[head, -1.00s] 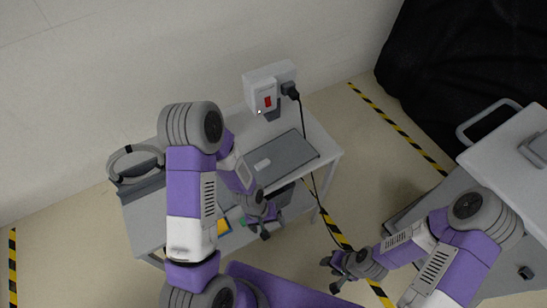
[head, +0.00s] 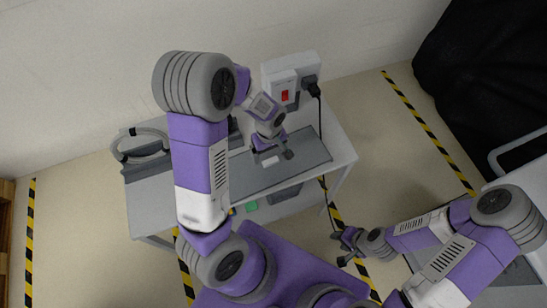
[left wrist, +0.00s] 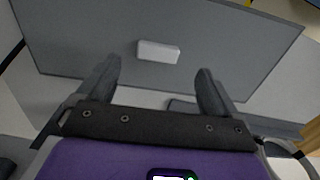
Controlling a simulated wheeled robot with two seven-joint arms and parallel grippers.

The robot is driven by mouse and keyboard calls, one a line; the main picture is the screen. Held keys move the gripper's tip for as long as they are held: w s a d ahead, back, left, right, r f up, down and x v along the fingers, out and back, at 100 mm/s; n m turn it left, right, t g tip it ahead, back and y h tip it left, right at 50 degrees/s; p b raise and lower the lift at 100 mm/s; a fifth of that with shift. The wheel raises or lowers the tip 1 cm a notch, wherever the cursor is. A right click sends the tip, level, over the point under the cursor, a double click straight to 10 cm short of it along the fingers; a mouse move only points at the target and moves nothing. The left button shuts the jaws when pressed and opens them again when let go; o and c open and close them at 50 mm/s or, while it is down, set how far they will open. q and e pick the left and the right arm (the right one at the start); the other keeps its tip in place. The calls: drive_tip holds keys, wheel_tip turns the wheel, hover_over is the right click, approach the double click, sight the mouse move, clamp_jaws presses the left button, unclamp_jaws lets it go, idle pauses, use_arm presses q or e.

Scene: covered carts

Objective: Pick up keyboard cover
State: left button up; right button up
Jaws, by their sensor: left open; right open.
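The keyboard cover (head: 307,158) appears to be the flat grey panel on the cart's top; it also shows in the left wrist view (left wrist: 82,48). A small white block-like handle (left wrist: 158,51) sits on it and shows partly beside my gripper in the head view. My left gripper (head: 274,157) is open over the panel, close to the handle. In the left wrist view its fingers (left wrist: 158,74) stand apart, with the handle between and just beyond the tips. The handle is not held. My right gripper (head: 348,252) is open and empty, away from the cart at the lower right.
The light cart (head: 150,205) stands by the wall. A wall box with a red switch (head: 286,96) and a black cable (head: 321,125) is behind it. A grey hoop-shaped item (head: 141,146) is at the cart's left. A black draped shape (head: 480,70) stands at right.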

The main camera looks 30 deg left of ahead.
sight(271, 160)
use_arm(q)
wheel_tip(271, 160, down, 6)
drive_tip(key=shift+w+r+b, duration=0.15)
drive_tip(key=shift+r+b, duration=0.1)
drive_tip(key=shift+b, duration=0.1)
drive_tip(key=c, duration=1.2)
